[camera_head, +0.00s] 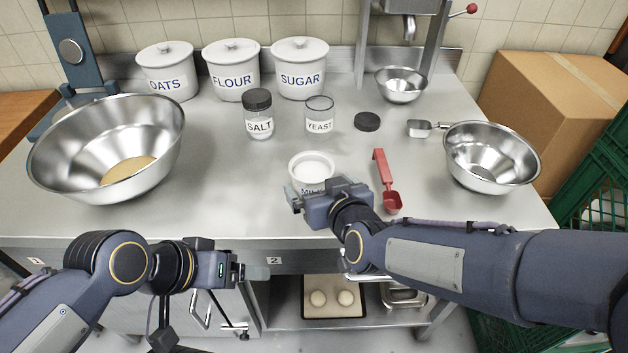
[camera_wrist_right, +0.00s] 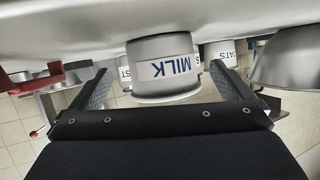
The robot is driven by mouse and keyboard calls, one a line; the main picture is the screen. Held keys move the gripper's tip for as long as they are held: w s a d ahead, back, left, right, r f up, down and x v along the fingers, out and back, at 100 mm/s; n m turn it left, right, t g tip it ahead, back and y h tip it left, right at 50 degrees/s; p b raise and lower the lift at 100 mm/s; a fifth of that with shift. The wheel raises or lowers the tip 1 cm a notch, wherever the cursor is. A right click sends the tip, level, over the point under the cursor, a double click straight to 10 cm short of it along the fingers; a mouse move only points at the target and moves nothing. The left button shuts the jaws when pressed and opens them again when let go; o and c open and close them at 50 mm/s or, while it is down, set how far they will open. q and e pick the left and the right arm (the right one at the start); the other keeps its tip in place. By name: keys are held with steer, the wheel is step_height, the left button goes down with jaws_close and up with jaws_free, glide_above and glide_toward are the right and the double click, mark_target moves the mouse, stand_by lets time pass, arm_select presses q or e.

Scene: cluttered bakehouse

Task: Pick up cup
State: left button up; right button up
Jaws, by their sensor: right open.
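The cup, a small white round one labelled MILK (camera_head: 311,166), stands upright on the steel worktop near its front middle and holds something white. In the right wrist view, which is upside down, the cup (camera_wrist_right: 163,66) shows between the two fingers. My right gripper (camera_head: 318,192) is open at the near side of the cup and hides part of its label. The fingers reach toward the cup's two sides; I cannot tell whether they touch it. My left gripper (camera_head: 252,272) is low at the front edge of the worktop, away from the cup; its jaw gap is not clear.
A red scoop (camera_head: 388,182) lies just right of the cup. Jars of salt (camera_head: 259,115) and yeast (camera_head: 319,116) stand behind. A large steel bowl (camera_head: 60,150) is left, a smaller one (camera_head: 490,157) right. The worktop between large bowl and cup is clear.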

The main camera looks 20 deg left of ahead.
mark_target(305, 172)
steer(key=x, duration=0.4)
steer(key=shift+a+f, duration=0.1)
steer(key=shift+a, duration=0.1)
steer(key=shift+c, duration=0.3)
steer(key=c, duration=1)
steer(key=shift+c, duration=0.6)
